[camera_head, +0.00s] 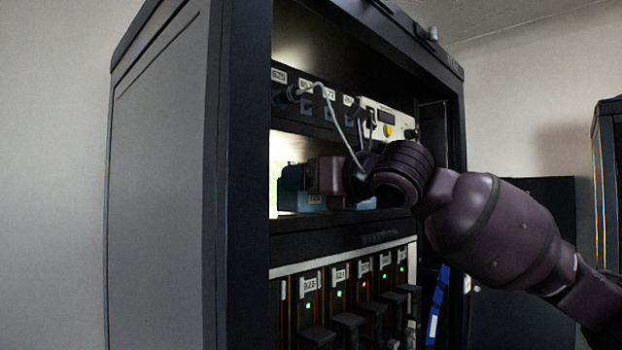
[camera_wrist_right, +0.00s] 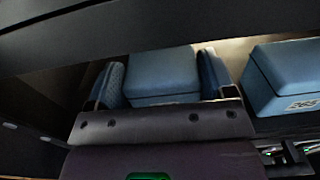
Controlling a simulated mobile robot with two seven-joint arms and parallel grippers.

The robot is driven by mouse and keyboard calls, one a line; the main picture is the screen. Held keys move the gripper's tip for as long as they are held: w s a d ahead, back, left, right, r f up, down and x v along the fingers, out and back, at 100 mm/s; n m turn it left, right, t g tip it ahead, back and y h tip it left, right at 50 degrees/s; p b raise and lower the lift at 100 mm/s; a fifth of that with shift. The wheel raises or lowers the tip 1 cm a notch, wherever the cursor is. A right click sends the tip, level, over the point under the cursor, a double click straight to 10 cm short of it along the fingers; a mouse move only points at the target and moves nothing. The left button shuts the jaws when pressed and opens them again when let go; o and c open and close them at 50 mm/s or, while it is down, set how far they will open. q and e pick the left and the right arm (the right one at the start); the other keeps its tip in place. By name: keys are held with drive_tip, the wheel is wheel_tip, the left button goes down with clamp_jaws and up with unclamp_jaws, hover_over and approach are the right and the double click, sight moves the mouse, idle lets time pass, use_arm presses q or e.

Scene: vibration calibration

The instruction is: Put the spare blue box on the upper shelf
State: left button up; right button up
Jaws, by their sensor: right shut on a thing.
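My right gripper (camera_head: 303,184) reaches into the rack's middle opening, under the row of labelled units. In the right wrist view, my right gripper (camera_wrist_right: 162,80) has one finger on each side of a blue box (camera_wrist_right: 163,72) and is shut on it. A second blue box (camera_wrist_right: 285,75) with a white number label sits just right of it, apart from the right finger. In the head view, blue surfaces (camera_head: 315,199) show around the gripper's end, one with a small label. The arm hides part of them. My left gripper is not in view.
The black rack (camera_head: 238,150) has a tall side wall and front posts close to the arm. Above are labelled units with a grey cable (camera_head: 340,120) and a white device (camera_head: 386,119). Below stand several modules with lights (camera_head: 340,292). A blue object (camera_head: 438,305) stands at lower right.

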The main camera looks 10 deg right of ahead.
drive_tip(key=shift+w+a+f, duration=0.1)
drive_tip(key=o, duration=1.1)
drive_tip(key=b+v, duration=0.2)
drive_tip(key=v, duration=1)
